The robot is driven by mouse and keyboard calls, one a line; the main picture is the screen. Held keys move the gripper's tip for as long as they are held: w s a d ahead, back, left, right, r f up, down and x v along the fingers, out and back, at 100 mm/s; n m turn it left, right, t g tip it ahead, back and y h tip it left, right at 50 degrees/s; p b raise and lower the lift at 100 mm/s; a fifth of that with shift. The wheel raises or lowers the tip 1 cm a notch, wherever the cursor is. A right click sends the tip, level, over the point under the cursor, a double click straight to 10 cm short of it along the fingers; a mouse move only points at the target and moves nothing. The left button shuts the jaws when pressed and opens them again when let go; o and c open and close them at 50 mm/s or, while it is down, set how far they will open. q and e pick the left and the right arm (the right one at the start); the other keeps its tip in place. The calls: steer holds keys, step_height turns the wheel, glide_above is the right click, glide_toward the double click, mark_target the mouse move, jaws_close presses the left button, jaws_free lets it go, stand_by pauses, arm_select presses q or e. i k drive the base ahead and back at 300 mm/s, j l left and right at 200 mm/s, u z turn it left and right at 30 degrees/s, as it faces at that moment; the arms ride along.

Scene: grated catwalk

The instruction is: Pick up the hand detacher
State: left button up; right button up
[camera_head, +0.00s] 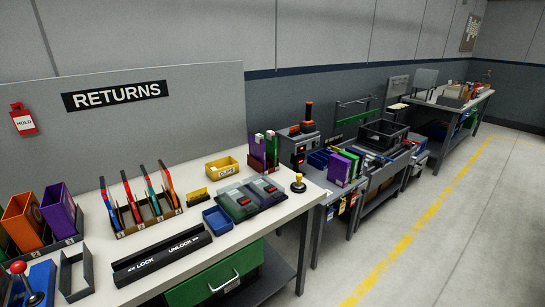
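I cannot tell for sure which item is the hand detacher. A small yellow-topped tool on a dark round base (298,183) stands upright at the right end of the white returns counter (190,250). A blue device with a red ball-topped lever (20,275) stands at the counter's left end, partly cut off by the frame. A long black bar marked LOCK and UNLOCK (160,255) lies along the counter's front. Neither of my grippers shows.
Slotted holders with thin cases (145,205), orange and purple boxes (58,210), a yellow CLIPS bin (222,168), a blue tray (217,220) and two dark green-cased units (250,198) crowd the counter. Further benches stand behind. Clear floor (440,245) lies to the right.

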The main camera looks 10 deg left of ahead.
mark_target(298, 185)
steer(key=u, duration=0.5)
steer(key=i+l+u, duration=0.35)
steer(key=l, duration=0.3)
steer(key=i+l+u, duration=0.2)
steer(key=l, duration=0.15)
steer(key=i+l+u, duration=0.2)
steer(key=l, duration=0.15)
steer(key=i+l+u, duration=0.2)
steer(key=l, duration=0.2)
steer(key=k, duration=0.1)
